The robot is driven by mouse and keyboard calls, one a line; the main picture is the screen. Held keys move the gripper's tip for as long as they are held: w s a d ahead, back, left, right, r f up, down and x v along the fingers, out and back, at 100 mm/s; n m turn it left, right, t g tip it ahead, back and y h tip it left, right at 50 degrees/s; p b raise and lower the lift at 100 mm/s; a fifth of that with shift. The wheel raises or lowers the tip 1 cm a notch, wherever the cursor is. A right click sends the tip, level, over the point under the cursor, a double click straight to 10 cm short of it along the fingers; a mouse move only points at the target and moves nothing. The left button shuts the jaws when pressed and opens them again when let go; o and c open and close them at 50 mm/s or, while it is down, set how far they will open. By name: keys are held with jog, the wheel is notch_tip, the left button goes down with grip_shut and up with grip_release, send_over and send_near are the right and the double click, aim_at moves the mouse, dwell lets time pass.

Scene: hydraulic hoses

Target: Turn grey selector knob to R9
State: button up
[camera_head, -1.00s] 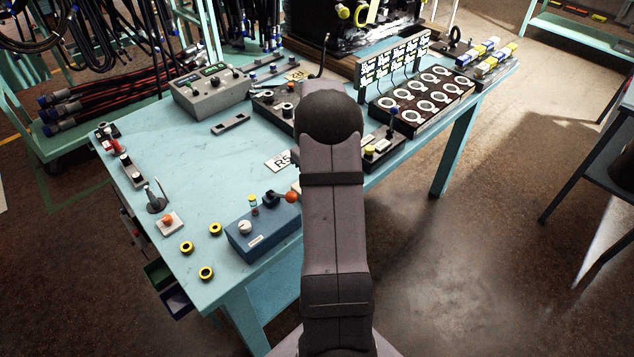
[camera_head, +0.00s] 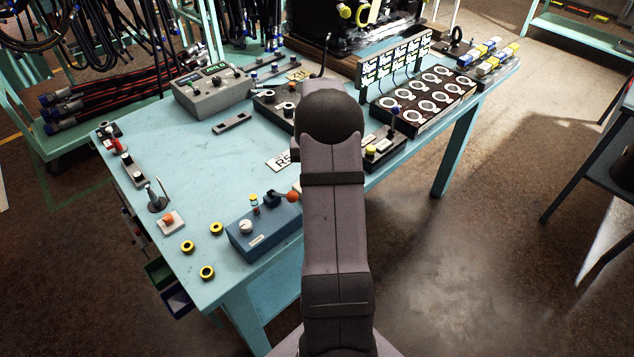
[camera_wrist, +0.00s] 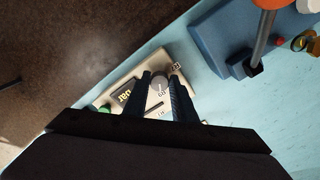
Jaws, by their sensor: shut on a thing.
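In the wrist view, the grey selector knob (camera_wrist: 159,84) is round and sits on a beige panel (camera_wrist: 122,84) with small white labels around it. The label lettering is too small to read surely. My gripper (camera_wrist: 160,74) has its two dark fingers on either side of the knob, closed on it. The knob's pointer cannot be made out.
A blue box (camera_head: 262,233) with an orange-ended lever (camera_head: 292,196) stands close beside the panel; it also shows in the wrist view (camera_wrist: 222,40). A green round part (camera_wrist: 104,108) is on the panel's left. Several yellow-black rings lie at the table's front left.

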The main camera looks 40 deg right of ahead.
jog(key=shift+w+d+r, duration=0.1)
dwell(0.3)
jog(key=o, duration=1)
jog(key=shift+o, duration=0.2)
jog(key=shift+r+b, duration=1.2)
jog(key=shift+r, duration=2.45)
